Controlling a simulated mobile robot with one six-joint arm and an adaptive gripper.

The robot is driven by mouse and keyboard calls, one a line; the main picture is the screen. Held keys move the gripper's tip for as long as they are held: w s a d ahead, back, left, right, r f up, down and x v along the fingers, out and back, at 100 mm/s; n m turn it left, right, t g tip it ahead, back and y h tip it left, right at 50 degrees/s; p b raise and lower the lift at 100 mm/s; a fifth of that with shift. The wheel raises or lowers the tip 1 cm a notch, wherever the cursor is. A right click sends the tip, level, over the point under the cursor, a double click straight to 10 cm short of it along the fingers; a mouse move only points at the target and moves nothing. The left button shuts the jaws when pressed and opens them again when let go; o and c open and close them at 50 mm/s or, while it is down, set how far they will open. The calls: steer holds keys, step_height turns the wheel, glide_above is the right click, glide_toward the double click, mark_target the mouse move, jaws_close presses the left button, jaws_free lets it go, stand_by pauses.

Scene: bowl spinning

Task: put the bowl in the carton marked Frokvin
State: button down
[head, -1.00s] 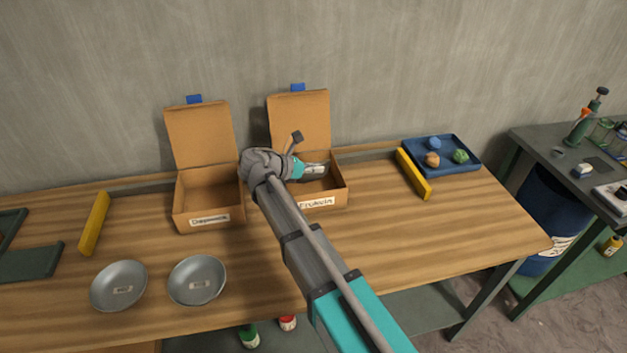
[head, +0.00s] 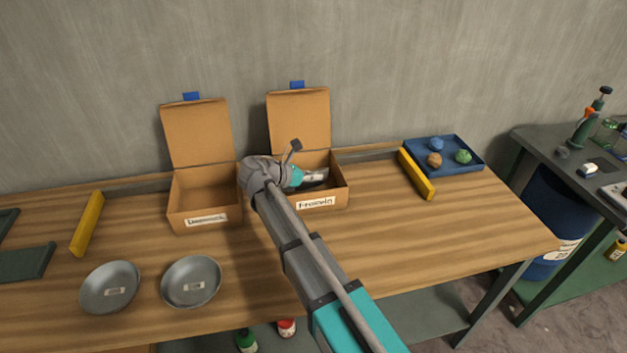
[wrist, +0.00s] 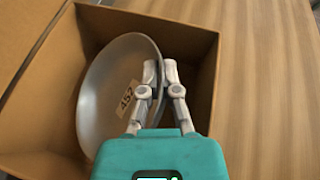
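The grey metal bowl (wrist: 108,95), tagged 452, is tilted steeply inside an open cardboard carton (wrist: 205,95) in the wrist view. My gripper (wrist: 160,72) is shut on the bowl's right rim, one finger on each side of it. In the head view, my gripper (head: 314,177) reaches down into the right-hand carton (head: 336,199), whose front label reads roughly Frokvin. My arm hides part of this carton, and the bowl is hard to make out there. Whether the bowl touches the carton floor I cannot tell.
A second open carton (head: 182,211) stands to the left, its label unclear. Two more grey bowls (head: 110,275) (head: 190,270) sit at the front left. Yellow bars (head: 87,223) (head: 417,174) and a blue tray (head: 470,166) with small lumps flank the cartons.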

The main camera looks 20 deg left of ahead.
steer(key=shift+f, duration=0.15)
steer(key=c, duration=0.8)
jaws_free()
steer(key=shift+r, duration=0.2)
steer(key=shift+s+a+r, duration=0.1)
steer(key=shift+s+a, duration=0.1)
steer(key=p+v, duration=0.4)
steer(key=v, duration=0.7)
steer(key=shift+p, duration=0.3)
steer(key=shift+s+a, duration=0.1)
steer(key=shift+a, duration=0.05)
